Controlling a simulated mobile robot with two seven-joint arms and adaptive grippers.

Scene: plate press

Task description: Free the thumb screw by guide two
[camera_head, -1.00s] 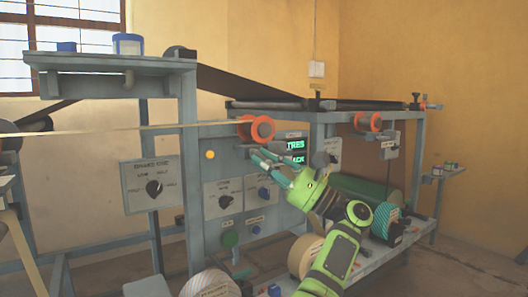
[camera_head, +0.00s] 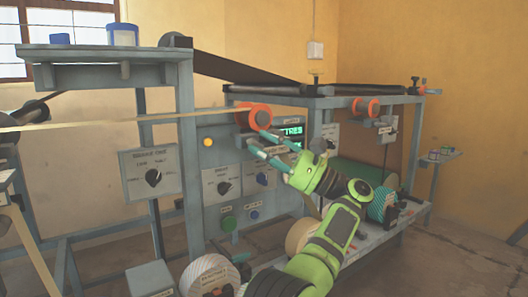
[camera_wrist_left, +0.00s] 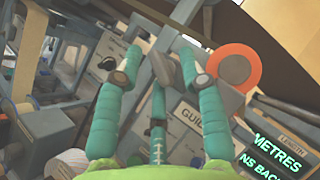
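My left gripper (camera_head: 258,146) is green with teal fingers. Its fingers are spread open and empty, just below an orange-flanged guide roller (camera_head: 254,116) on the machine's front. In the left wrist view the gripper (camera_wrist_left: 160,78) faces a label plate (camera_wrist_left: 188,115) reading "GUID…"; its number is hidden by a finger. The orange roller (camera_wrist_left: 232,68) is beside the right finger there. A small grey part (camera_wrist_left: 162,68) shows between the fingertips; it may be the thumb screw, but I cannot tell, nor whether anything touches it. My right gripper is not in view.
A second orange roller (camera_head: 367,107) sits further right. A pale strip (camera_head: 120,124) runs left from the near roller. Control panels with knobs (camera_head: 222,188) and a green-lettered display (camera_head: 292,131) are close to the hand. Paper rolls (camera_head: 210,274) stand low in front.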

